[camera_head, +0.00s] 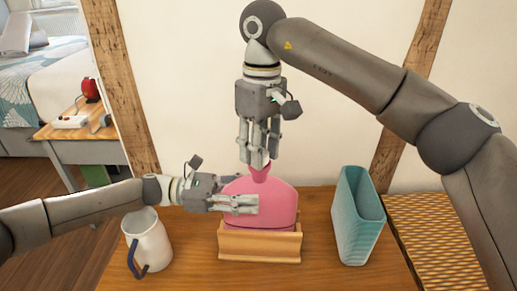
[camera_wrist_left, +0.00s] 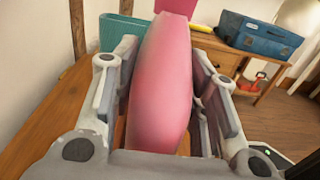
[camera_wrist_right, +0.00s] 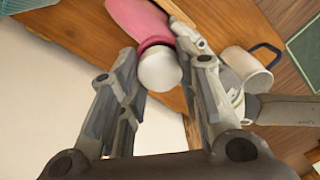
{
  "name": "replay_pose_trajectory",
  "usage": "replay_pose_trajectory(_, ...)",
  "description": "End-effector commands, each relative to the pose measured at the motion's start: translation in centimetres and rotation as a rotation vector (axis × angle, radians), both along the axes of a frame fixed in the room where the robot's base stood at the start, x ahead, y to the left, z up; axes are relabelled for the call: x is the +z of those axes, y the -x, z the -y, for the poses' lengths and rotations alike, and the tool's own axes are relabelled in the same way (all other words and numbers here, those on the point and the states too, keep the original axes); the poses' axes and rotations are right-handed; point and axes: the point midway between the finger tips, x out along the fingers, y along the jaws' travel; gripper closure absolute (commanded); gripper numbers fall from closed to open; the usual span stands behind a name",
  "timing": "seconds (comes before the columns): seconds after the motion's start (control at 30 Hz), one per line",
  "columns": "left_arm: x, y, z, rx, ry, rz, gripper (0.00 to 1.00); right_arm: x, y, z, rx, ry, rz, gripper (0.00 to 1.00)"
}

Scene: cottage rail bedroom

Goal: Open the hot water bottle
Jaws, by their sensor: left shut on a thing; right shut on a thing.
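The pink hot water bottle (camera_head: 272,200) stands upright in a wooden holder (camera_head: 260,244) on the table. My left gripper (camera_head: 250,204) is shut on the bottle's body from the left side. In the left wrist view the pink body (camera_wrist_left: 163,85) fills the space between its fingers. My right gripper (camera_head: 258,160) points down over the bottle's neck (camera_head: 260,174). In the right wrist view the round white stopper (camera_wrist_right: 160,69) sits at the neck between its fingers, and the gripper is shut on it. In the head view the fingers hide the stopper.
A white mug (camera_head: 148,245) with a dark blue handle stands left of the holder. A teal bin (camera_head: 358,222) stands to the right, with a woven mat (camera_head: 432,235) beyond it. The wall is close behind. A side table (camera_head: 80,128) is at the far left.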

Motion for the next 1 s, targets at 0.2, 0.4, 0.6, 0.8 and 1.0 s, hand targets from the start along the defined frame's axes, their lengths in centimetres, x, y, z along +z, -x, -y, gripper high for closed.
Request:
replay_pose_trajectory(0.2, -0.1, 0.2, 0.1, -0.006, -0.001, 0.001, 1.00, 0.0, -0.1, 0.0, 0.003, -0.001, 0.002, 0.97)
replay_pose_trajectory(0.4, -0.1, 0.2, 0.1, -0.006, -0.001, 0.001, 1.00, 0.0, -0.1, 0.0, 0.002, -0.001, 0.002, 0.52)
replay_pose_trajectory(0.6, -0.1, 0.2, 0.1, -0.005, -0.001, -0.001, 1.00, 0.0, 0.0, 0.0, 0.002, -0.001, 0.001, 0.47)
replay_pose_trajectory(0.8, -0.1, 0.1, 0.1, -0.004, -0.001, -0.002, 1.00, 0.3, 0.0, 0.0, 0.002, -0.002, 0.001, 0.47)
replay_pose_trajectory(1.0, -0.1, 0.1, 0.0, -0.003, -0.001, -0.003, 1.00, 2.5, 0.0, 0.0, 0.002, -0.002, 0.003, 0.47)
